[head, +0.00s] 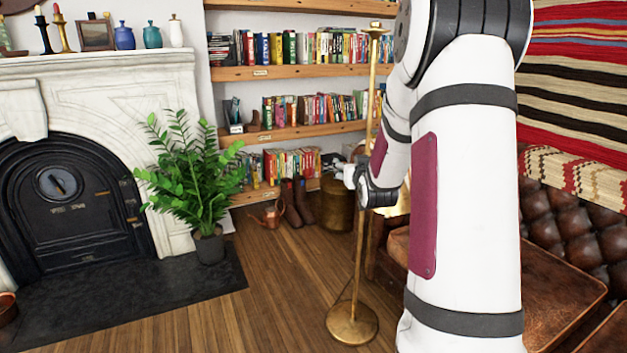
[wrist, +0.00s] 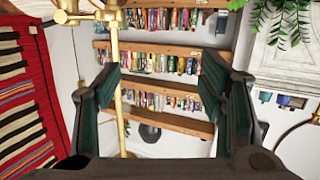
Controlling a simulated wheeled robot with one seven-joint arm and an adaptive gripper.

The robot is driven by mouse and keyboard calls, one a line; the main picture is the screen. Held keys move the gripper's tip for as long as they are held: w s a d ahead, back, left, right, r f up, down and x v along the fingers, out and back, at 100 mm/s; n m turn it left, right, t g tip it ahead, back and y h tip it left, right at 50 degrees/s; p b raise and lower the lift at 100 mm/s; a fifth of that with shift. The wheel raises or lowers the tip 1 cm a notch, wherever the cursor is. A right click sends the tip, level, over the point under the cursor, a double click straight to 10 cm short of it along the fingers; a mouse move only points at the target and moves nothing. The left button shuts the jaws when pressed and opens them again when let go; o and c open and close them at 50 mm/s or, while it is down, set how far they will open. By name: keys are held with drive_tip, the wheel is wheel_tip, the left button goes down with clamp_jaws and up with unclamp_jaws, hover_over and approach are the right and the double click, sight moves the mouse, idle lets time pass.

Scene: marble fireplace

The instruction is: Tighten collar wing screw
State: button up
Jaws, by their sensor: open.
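A tall brass stand (head: 357,262) rises from a round base on the wood floor in the head view. Its pole (wrist: 116,55) runs down the left of the wrist view, near the left finger; I cannot tell whether they touch. A brass side fitting (wrist: 75,15) with a rounded end sticks out left from the pole at the wrist view's top edge. I cannot tell for sure which part is the collar wing screw. My gripper (wrist: 162,68) is open, with nothing between its fingers. In the head view my gripper (head: 348,177) is small, beside the pole at mid-height.
A leather sofa (head: 560,285) with a striped blanket is at right. A potted plant (head: 193,175) stands by the marble fireplace (head: 130,90) at left. Bookshelves (head: 300,72) line the back wall. A copper watering can (head: 268,214) and boots sit below. The floor at left of the stand is clear.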

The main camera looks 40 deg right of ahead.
drive_tip(key=s+d+f+m+h+b, duration=0.2)
drive_tip(key=d+f+h+b, duration=0.1)
drive_tip(key=d+f, duration=0.45)
drive_tip(key=r+b+x, duration=0.1)
drive_tip(key=x, duration=1.2)
drive_tip(key=shift+w+d+r+t+b, duration=0.25)
drive_tip(key=shift+d+r+t+b, duration=0.05)
drive_tip(key=shift+t+b, duration=0.1)
drive_tip(key=shift+c, duration=0.3)
drive_tip(key=c, duration=1.1)
